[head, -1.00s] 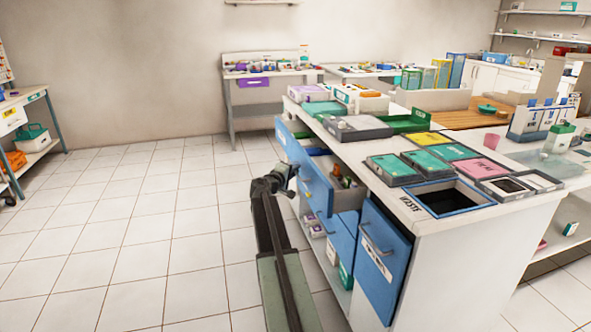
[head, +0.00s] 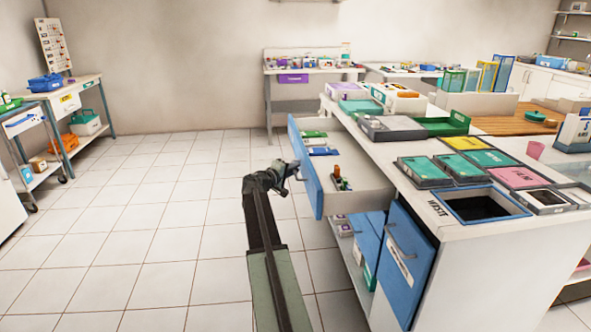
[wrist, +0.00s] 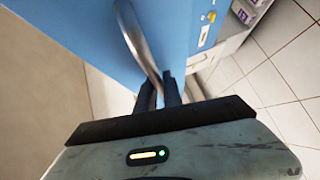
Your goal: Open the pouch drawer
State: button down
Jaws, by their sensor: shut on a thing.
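The pouch drawer (head: 309,175) has a blue front and stands pulled out from the white counter's left side in the head view. Its inside shows green, white and blue packs and small bottles. My gripper (head: 292,170) is at the outer side of the drawer front. In the wrist view my gripper (wrist: 160,92) has its two dark fingers shut on the curved metal drawer handle (wrist: 137,40), in front of the blue face. The label on the drawer front cannot be read.
Below the drawer is a shelf with blue boxes (head: 369,236). A blue waste door (head: 408,264) with a handle is at the counter's near end. The counter top (head: 390,150) holds trays and coloured boxes. Tiled floor (head: 150,215) to the left is free.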

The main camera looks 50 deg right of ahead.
jog(key=shift+s+d, duration=0.1)
jog(key=c, duration=1.8)
grip_release()
jog(key=shift+o, duration=0.2)
jog(key=shift+s+d, duration=0.1)
jog(key=a+r+p, duration=0.1)
jog(key=a, duration=0.6)
jog(key=shift+a, duration=0.35)
